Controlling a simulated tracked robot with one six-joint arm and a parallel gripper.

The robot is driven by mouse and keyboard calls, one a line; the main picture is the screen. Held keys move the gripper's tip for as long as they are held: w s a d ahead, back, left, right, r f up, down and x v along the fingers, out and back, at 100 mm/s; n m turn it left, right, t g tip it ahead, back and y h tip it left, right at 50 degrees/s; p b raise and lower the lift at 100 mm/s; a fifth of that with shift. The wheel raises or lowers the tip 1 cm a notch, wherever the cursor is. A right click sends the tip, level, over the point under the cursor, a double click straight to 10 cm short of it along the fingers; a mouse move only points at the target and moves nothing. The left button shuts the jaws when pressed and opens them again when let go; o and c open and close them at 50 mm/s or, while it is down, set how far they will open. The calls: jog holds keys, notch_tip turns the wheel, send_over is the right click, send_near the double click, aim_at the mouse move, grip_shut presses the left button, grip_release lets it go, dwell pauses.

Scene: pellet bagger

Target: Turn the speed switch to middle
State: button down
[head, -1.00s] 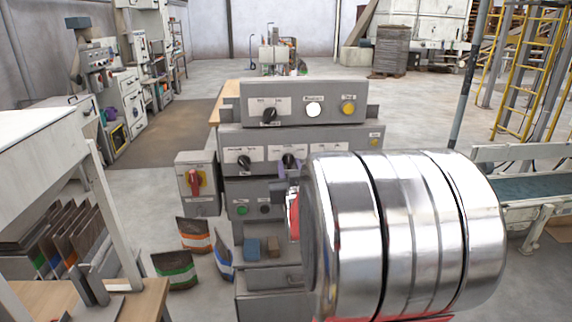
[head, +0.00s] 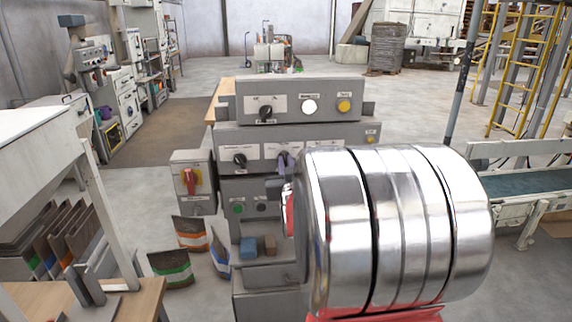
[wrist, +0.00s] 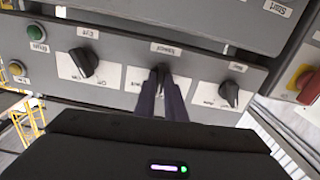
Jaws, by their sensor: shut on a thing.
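The speed switch is the middle of three dark knobs on a grey panel (wrist: 60,40), which appears upside down in the wrist view. Its white plate (wrist: 135,79) shows on both sides of my fingers, under a label that seems to read Speed (wrist: 167,48). My gripper (wrist: 162,80) is shut on the knob, and its dark fingers hide most of it, so I cannot read its pointer. In the head view my purple-grey gripper (head: 285,163) reaches the middle knob of the front panel (head: 326,136). My shiny arm covers the panel's lower right.
Neighbouring knobs stand close on both sides: one left (wrist: 85,62) and one right (wrist: 229,94) in the wrist view. The upper box carries a dark knob (head: 265,114), a white lamp (head: 309,106) and a yellow button (head: 344,105). A red-handled switch box (head: 205,199) stands left.

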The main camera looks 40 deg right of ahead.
jog(key=shift+m, duration=0.4)
jog(key=c, duration=1.8)
grip_release()
jog(key=shift+s+a, duration=0.1)
